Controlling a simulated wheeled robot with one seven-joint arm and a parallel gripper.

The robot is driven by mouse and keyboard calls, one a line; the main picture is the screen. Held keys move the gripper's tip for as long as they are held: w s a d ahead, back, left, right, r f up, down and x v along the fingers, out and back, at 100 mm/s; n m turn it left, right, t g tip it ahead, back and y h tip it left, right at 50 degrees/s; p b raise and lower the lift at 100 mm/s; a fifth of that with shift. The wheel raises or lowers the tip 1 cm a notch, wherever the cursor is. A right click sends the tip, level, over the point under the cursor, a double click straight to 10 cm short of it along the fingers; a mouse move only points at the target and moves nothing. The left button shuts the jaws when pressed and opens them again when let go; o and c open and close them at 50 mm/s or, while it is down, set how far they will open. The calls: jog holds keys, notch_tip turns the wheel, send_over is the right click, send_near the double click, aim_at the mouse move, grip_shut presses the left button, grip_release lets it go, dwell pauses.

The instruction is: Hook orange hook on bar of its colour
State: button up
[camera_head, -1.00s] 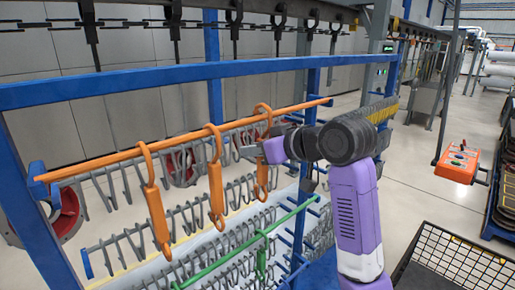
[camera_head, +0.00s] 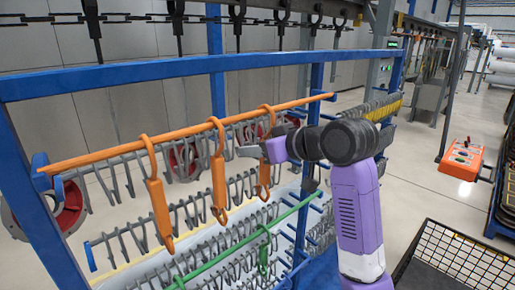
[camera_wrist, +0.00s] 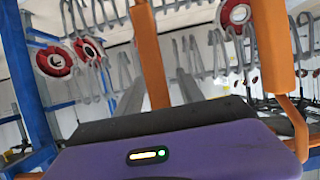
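Three orange hooks hang by their curved tops on the orange bar (camera_head: 90,158): a left one (camera_head: 158,208), a middle one (camera_head: 218,181) and a right one (camera_head: 264,176). My gripper (camera_head: 240,152) reaches in from the right at the right hook's height, its tips pointing toward the middle hook. In the wrist view my gripper (camera_wrist: 158,90) shows two grey fingers spread apart, with an orange hook shaft (camera_wrist: 149,60) in line with the gap. Another orange hook (camera_wrist: 272,45) stands close beside the gripper on the right. My purple gripper body hides the shaft's lower end; contact cannot be told.
A blue frame (camera_head: 130,77) surrounds the bars. Rows of grey hooks (camera_head: 140,238) hang around them, and a green bar (camera_head: 225,253) lies lower. Dark conveyor hooks (camera_head: 178,30) hang above. A black mesh basket (camera_head: 450,258) and an orange control box (camera_head: 463,160) stand right.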

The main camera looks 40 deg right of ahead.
jog(key=b+v, duration=0.1)
jog(key=v, duration=0.7)
dwell(0.5)
